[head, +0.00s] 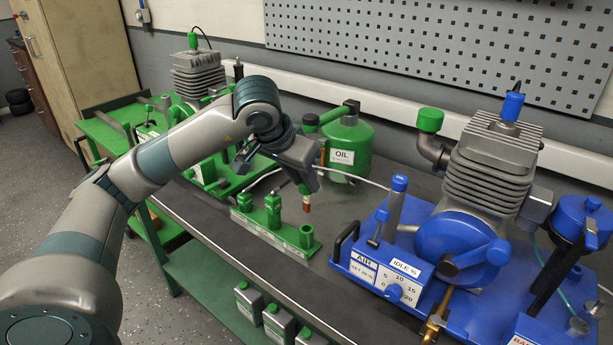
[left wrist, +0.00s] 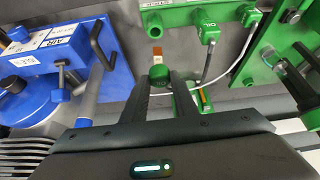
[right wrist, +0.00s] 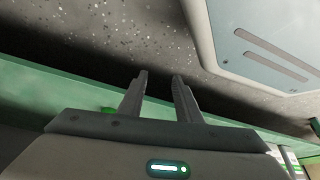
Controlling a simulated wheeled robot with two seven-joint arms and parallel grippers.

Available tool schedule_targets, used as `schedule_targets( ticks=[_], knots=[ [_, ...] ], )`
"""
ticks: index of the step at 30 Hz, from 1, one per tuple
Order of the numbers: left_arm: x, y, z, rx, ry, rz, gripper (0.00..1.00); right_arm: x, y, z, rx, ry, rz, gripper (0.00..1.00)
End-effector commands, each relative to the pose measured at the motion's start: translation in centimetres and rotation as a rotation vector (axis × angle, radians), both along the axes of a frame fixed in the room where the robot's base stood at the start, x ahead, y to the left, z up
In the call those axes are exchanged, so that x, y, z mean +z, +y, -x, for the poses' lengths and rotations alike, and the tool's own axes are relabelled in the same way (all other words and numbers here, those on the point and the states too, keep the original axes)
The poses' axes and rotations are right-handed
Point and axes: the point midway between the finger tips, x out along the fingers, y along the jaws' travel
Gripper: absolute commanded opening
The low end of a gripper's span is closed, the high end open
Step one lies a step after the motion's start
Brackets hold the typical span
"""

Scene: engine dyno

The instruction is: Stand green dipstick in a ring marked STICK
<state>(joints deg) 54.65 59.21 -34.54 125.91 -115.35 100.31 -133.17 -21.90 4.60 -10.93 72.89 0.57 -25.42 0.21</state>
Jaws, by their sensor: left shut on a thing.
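My left gripper (head: 306,180) points down over the bench and is shut on the green dipstick (head: 306,207). Its orange-brown tip hangs below the fingers. In the left wrist view the dipstick's green part (left wrist: 159,71) sits between the fingertips, with the brown tip beyond. The long green rack (head: 270,236) lies below. Its right-hand ring (head: 307,240) looks open and empty, and the dipstick is above and apart from it. Green pieces stand in the rack's middle (head: 272,210) and left (head: 244,201) places. The rack's labels are too small to read. My right gripper (right wrist: 160,82) is open and empty.
A green oil can (head: 349,148) stands behind the rack. A blue engine stand (head: 430,250) with a black handle is close on the right. A green engine stand (head: 205,165) is at the left.

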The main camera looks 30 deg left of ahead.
Motion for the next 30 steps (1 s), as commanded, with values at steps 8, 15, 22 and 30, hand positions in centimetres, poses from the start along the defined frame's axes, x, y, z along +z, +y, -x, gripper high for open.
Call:
schedule_targets(
  ticks=[8,15,22,30],
  knots=[
    [-0.4,0.0,0.0,0.0,0.001,0.0,0.05,-0.2,-0.1,0.0,-0.001,0.007,0.002,0.31],
    [-2.1,0.0,0.0,-0.001,0.002,-0.001,0.05,-0.8,-0.9,0.7,-0.007,0.058,0.017,0.31],
    [-3.9,0.0,0.0,-0.001,0.001,0.0,0.05,-1.2,-1.8,1.6,-0.014,0.121,0.034,0.31],
    [-4.5,0.0,0.0,-0.001,0.0,0.0,0.05,-1.2,-2.2,2.1,-0.017,0.154,0.042,0.31]
  ],
)
